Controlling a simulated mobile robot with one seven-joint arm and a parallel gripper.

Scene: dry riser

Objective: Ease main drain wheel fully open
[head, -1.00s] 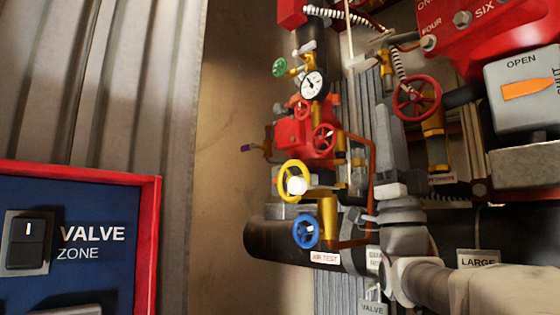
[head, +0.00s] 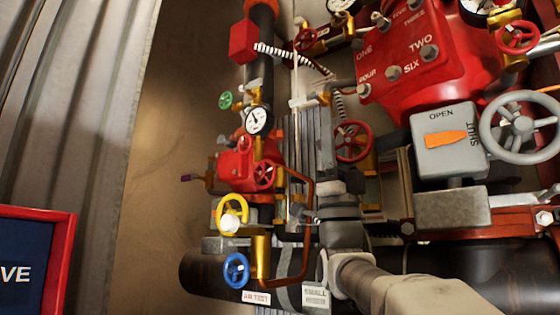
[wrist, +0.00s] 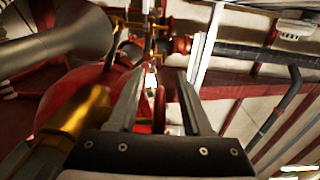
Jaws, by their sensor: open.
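Several handwheels show in the head view, and no readable label tells me which is the main drain wheel. A red handwheel (head: 353,141) on a brass valve is right beside my gripper (head: 326,140). In the wrist view my gripper (wrist: 160,62) is open. A red round edge, perhaps a wheel seen edge-on (wrist: 160,108), shows between its fingers; I cannot tell if they touch it.
A yellow wheel (head: 232,204) and a blue wheel (head: 236,269) are at lower left, above the AIR TEST label (head: 256,297). A red valve body (head: 425,60) is at upper right. Pipes crowd my gripper. Bare wall (head: 165,130) is left of the valves.

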